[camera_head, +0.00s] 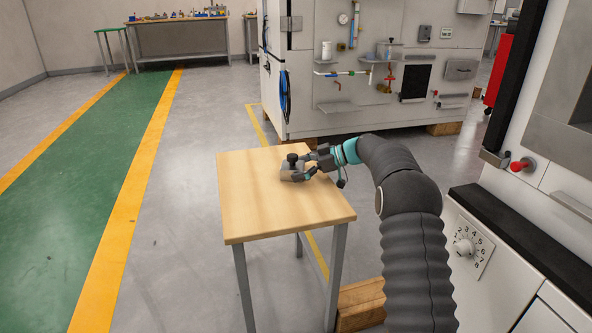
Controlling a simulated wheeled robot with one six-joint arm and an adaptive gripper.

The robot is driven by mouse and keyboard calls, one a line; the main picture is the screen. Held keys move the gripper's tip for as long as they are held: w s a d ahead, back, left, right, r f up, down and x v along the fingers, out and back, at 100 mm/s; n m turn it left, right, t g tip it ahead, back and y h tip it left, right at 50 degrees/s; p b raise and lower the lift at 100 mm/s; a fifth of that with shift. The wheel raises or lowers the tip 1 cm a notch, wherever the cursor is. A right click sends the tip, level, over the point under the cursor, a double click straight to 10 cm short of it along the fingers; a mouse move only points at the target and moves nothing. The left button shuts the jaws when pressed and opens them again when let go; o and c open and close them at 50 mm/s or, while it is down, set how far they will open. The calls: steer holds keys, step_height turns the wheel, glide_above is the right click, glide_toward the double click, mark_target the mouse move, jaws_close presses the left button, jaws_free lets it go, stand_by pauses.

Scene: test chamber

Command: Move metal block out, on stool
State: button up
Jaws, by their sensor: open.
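The metal block (289,174) is a small grey piece with a dark knob on top. It sits on the wooden top of the stool (265,214), near the back middle. My gripper (303,167) is open at the block, with its dark fingers reaching in from the right. The fingers overlap the block in the picture, and I cannot tell whether they touch it. My arm comes from the lower right.
A white machine with a numbered dial (464,247) and a red knob (522,165) stands at the right. A large grey cabinet (345,100) stands behind the stool. A green lane (90,170) with yellow edges lies clear at the left. A workbench (180,38) is far back.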

steer(key=v, duration=1.1)
steer(key=s+r+m+t+h, duration=0.1)
steer(key=s+r+m+h, duration=0.35)
steer(key=s, duration=0.75)
steer(key=s+r+m+h, duration=0.3)
steer(key=s+r+m, duration=0.15)
steer(key=s, duration=0.85)
steer(key=s+d+f+m+t+h, duration=0.1)
steer(key=s+f+m+h, duration=0.1)
steer(key=s, duration=0.6)
steer(key=s+d+f+m+t+h, duration=0.1)
steer(key=s+d+f+m+h, duration=0.1)
steer(key=s, duration=0.6)
steer(key=s+d+f+m+t+h, duration=0.1)
steer(key=s+d+f+m+h, duration=0.1)
steer(key=s, duration=0.7)
steer(key=shift+d+f+m, duration=0.25)
steer(key=shift+f+m, duration=0.65)
steer(key=shift+f, duration=0.5)
steer(key=shift+c, duration=0.3)
